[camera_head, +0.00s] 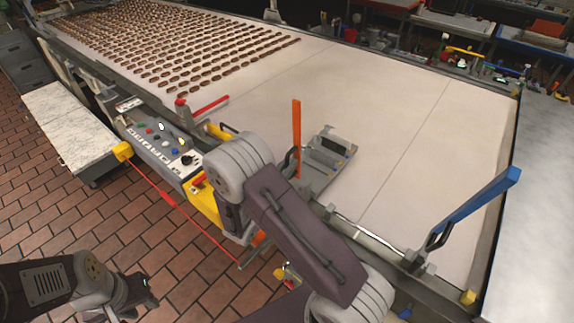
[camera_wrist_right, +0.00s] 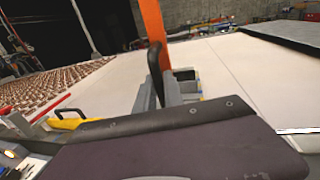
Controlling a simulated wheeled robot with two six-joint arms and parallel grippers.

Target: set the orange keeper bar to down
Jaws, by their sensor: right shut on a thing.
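The orange keeper bar (camera_head: 297,138) stands upright at the near edge of the conveyor in the head view, beside a grey metal bracket block (camera_head: 326,150). In the right wrist view the orange bar (camera_wrist_right: 153,35) rises behind my purple arm link, with a black loop at its foot. My right arm folds over the machine's near side, left of and below the bar. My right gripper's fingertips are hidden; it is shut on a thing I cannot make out. My left gripper (camera_head: 142,291) hangs over the brick floor at lower left, well away from the bar.
Rows of brown sandwich pieces (camera_head: 180,45) lie on the pale conveyor (camera_head: 400,110). A blue lever (camera_head: 475,210) slants up at the near right. A red lever (camera_head: 208,106) and a control panel (camera_head: 160,145) are at left. A red cord (camera_head: 185,212) runs along the near side.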

